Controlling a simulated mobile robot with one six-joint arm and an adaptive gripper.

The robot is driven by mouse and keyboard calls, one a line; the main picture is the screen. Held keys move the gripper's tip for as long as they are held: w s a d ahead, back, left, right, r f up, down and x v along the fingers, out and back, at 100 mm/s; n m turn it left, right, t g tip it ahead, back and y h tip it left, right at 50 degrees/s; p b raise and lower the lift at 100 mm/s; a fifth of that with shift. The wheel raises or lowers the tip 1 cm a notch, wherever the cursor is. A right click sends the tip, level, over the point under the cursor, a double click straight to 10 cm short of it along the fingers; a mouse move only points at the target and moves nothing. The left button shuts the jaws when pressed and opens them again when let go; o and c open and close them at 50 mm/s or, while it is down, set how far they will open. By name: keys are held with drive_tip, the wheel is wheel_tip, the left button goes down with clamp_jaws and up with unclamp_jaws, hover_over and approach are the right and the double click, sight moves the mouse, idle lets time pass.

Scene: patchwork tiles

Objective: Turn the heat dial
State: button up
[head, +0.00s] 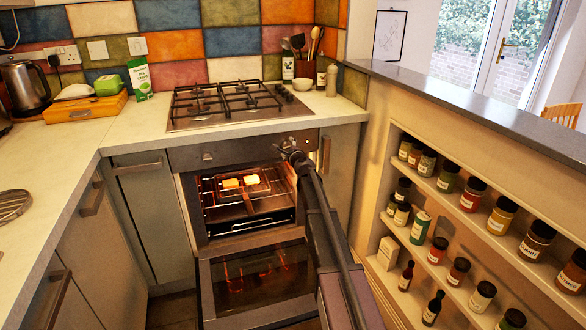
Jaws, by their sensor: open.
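The oven (245,200) stands under the hob with a dark control panel (245,153) along its top. One dial (207,156) shows on the left part of the panel. My gripper (285,147) is at the right part of the panel, seen from behind, with its jaws open. It covers that part of the panel, so a dial there is hidden, and I cannot tell whether the fingers touch anything. The oven door (258,284) hangs open and low. Inside, the lit oven holds pale and golden pieces of food (240,182) on a wire rack.
A gas hob (230,105) sits in the worktop above. A rack of spice jars (472,194) stands close on the right of my arm.

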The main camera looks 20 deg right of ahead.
drive_tip(key=n, duration=0.5)
drive_tip(key=shift+h, duration=0.4)
drive_tip(key=n, duration=0.5)
drive_tip(key=shift+a, duration=0.1)
drive_tip(key=shift+n+h+b, duration=0.3)
drive_tip(key=shift+n+b, duration=0.05)
drive_tip(key=shift+n, duration=2.35)
drive_tip(key=shift+f+n+t+b, duration=0.1)
drive_tip(key=shift+n+t+b, duration=0.2)
drive_tip(key=shift+n, duration=2.2)
drive_tip(key=s+a+y, duration=0.1)
drive_tip(key=s+a, duration=0.1)
drive_tip(key=s, duration=1.2)
drive_tip(key=shift+a+f+n, duration=0.15)
drive_tip(key=shift+f+n, duration=0.15)
drive_tip(key=shift+n, duration=0.1)
drive_tip(key=shift+s, duration=0.1)
